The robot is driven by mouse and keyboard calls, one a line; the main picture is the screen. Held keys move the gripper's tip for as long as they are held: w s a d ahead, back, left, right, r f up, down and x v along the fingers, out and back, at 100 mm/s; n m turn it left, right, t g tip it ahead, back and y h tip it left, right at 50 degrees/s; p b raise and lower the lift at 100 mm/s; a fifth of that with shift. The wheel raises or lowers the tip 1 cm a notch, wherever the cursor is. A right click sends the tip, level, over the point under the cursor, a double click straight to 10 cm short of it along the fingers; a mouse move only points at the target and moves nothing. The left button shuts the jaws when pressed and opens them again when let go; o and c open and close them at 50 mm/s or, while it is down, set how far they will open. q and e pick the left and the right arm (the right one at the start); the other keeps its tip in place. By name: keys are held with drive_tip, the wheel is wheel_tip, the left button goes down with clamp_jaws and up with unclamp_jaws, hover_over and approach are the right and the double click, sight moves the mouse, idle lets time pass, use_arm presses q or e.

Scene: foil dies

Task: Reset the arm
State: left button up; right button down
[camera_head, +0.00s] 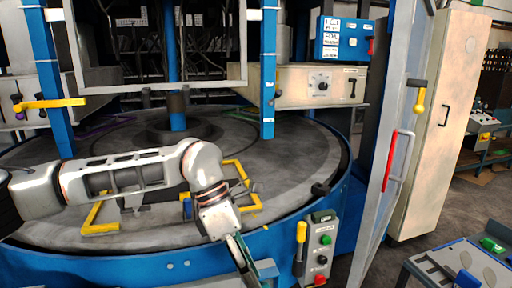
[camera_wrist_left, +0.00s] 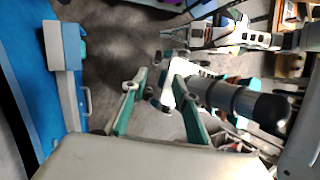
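My left arm (camera_head: 125,175) reaches in from the left across the round grey turntable and bends down at its front edge. My left gripper (camera_head: 243,262) points down at the front of the blue machine, partly cut off by the bottom edge. In the left wrist view, the two green-lined fingers of my left gripper (camera_wrist_left: 156,88) stand apart with nothing clearly held between them. My right gripper is not in the head view. A white and black arm-like part at the upper right of the wrist view may belong to my right arm.
The turntable (camera_head: 300,160) carries yellow brackets (camera_head: 100,215). A push-button box (camera_head: 320,250) with a yellow handle (camera_head: 301,238) stands just right of my left gripper. A door with a red handle (camera_head: 391,160) stands further right. A grey-blue cart (camera_head: 470,262) holds green pieces at lower right.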

use_arm(q)
drive_tip(key=s+d+r+n+g+h, duration=0.2)
drive_tip(key=s+d+h, duration=0.3)
drive_tip(key=d, duration=0.3)
drive_tip(key=s+d+r+n+g+h, duration=0.1)
drive_tip(key=s+d+n+g+h, duration=0.1)
drive_tip(key=s+d+h, duration=0.5)
drive_tip(key=w+a+f+n+t+h, duration=0.1)
drive_tip(key=w+a+n+t+h, duration=0.15)
drive_tip(key=w+n+t, duration=0.55)
drive_tip(key=w+a+f+n+t+h, duration=0.1)
drive_tip(key=w+a+n+t, duration=0.35)
drive_tip(key=n+t, duration=0.75)
drive_tip(key=w+a+f+n+t+y, duration=0.3)
drive_tip(key=a+f+n+y, duration=0.5)
drive_tip(key=f+n, duration=0.4)
drive_tip(key=s+a+f+n+g+y, duration=0.1)
drive_tip(key=s+a+f+n+y, duration=0.2)
drive_tip(key=f, duration=0.5)
drive_tip(key=s+a+f+n+g+y, duration=0.2)
drive_tip(key=s+a+f+n, duration=0.3)
drive_tip(key=s+a+f, duration=0.3)
drive_tip(key=s+a+f+n+g+y, duration=0.2)
drive_tip(key=s+a+f+n+y, duration=0.1)
drive_tip(key=a+f, duration=0.5)
wheel_tip(320, 180, down, 2)
drive_tip(key=s+y, duration=0.1)
drive_tip(key=s, duration=0.1)
drive_tip(key=shift+s+n, duration=0.4)
